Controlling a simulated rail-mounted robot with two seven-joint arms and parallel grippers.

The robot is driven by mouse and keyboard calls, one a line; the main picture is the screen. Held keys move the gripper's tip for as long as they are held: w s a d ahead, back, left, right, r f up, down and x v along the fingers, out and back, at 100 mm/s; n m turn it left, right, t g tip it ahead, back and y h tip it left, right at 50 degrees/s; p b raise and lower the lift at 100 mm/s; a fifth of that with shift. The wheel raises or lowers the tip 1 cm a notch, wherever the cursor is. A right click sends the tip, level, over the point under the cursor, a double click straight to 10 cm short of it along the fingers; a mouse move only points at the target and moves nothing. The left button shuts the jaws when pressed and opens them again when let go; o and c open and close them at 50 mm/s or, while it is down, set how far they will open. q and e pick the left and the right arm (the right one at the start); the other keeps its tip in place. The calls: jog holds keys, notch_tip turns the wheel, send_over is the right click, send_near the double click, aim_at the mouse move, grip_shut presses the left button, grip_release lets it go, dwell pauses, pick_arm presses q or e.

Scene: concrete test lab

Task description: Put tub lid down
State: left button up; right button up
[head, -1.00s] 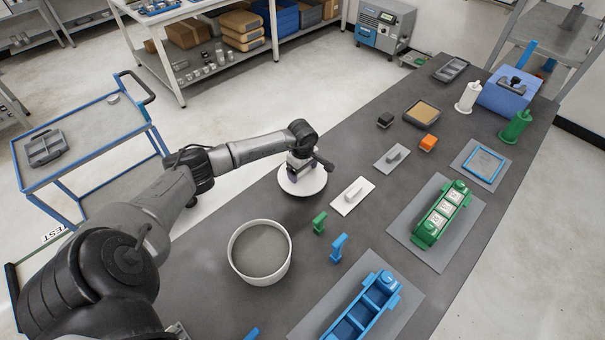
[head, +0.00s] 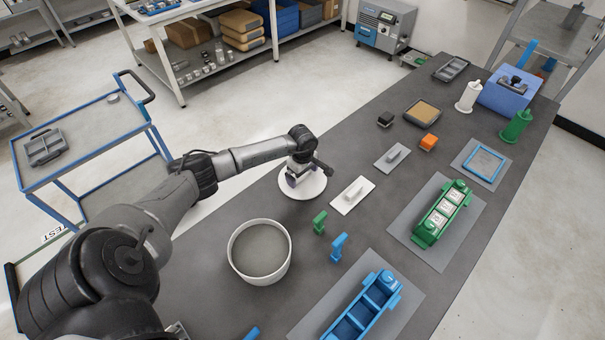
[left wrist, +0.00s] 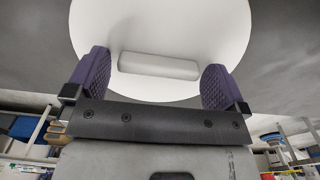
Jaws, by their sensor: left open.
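The tub lid (head: 314,187), a white round disc, lies flat on the dark bench top, beyond the tub. My left gripper (head: 296,179) is at the lid, over its middle. In the left wrist view the lid (left wrist: 160,22) fills the top, and its pale bar handle (left wrist: 158,67) lies between the two purple fingers of my open left gripper (left wrist: 156,78). Gaps show between the handle and both fingers. The round white tub (head: 260,278) stands open, nearer than the lid, and looks grey inside. My right gripper is not in view.
A white plate with a handle (head: 347,203) lies just right of the lid. Small green (head: 319,222) and blue (head: 338,247) pieces stand right of the tub. A blue tray (head: 371,301) and a green tray (head: 430,227) are farther right. A blue-framed cart (head: 85,130) stands left of the bench.

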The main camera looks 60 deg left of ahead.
pick_arm(q)
jog(key=shift+r, duration=0.3)
notch_tip(320, 180, up, 12)
jog(key=shift+f+p, duration=0.15)
jog(key=shift+p, duration=0.15)
jog(key=shift+f, duration=0.1)
dwell(0.5)
